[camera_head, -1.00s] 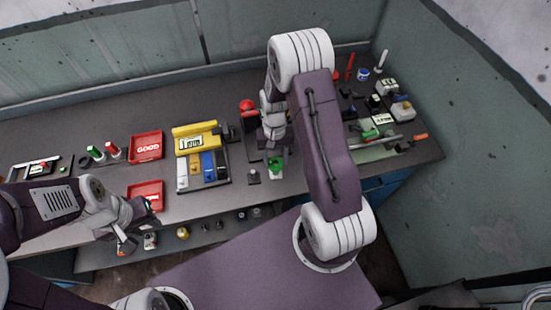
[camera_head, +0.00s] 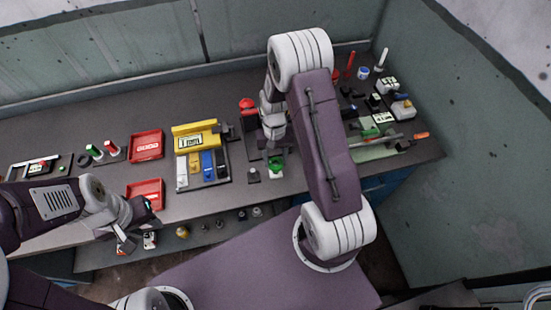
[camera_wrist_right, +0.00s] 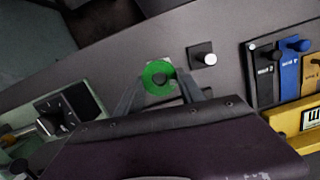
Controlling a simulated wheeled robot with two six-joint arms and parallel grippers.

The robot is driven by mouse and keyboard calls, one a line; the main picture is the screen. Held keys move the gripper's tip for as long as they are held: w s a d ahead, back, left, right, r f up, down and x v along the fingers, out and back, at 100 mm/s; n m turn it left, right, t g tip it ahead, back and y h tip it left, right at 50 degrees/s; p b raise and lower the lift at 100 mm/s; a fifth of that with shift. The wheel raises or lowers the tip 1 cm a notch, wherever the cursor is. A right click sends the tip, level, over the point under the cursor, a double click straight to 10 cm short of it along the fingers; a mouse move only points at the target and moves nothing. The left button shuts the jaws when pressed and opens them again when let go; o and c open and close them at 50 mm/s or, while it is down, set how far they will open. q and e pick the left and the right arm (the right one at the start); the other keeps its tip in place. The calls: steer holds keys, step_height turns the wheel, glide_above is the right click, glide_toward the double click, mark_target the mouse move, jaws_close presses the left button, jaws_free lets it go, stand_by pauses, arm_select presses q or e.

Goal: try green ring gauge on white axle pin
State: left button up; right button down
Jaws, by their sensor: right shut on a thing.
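The green ring gauge (camera_head: 276,162) is at my right gripper (camera_head: 274,148), which hides part of it in the head view. In the right wrist view the ring (camera_wrist_right: 147,77) sits between the fingertips of my right gripper (camera_wrist_right: 160,82), shut on it. A short pin with a pale tip, seemingly the white axle pin (camera_wrist_right: 206,58), stands upright on a small dark square base, apart from the ring. The pin also shows in the head view (camera_head: 253,174), left of the ring. My left gripper (camera_head: 128,238) is over the table's front edge; its jaw opening is unclear.
A yellow stand (camera_head: 196,128) with a tray of coloured blocks is left of the pin. Two red trays (camera_head: 146,146) are further left. A red-topped device (camera_head: 247,106) stands behind. Tools and small parts crowd the right end.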

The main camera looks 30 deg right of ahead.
stand_by(0.4)
steer(key=shift+r+p, duration=2.45)
steer(key=shift+r, duration=0.3)
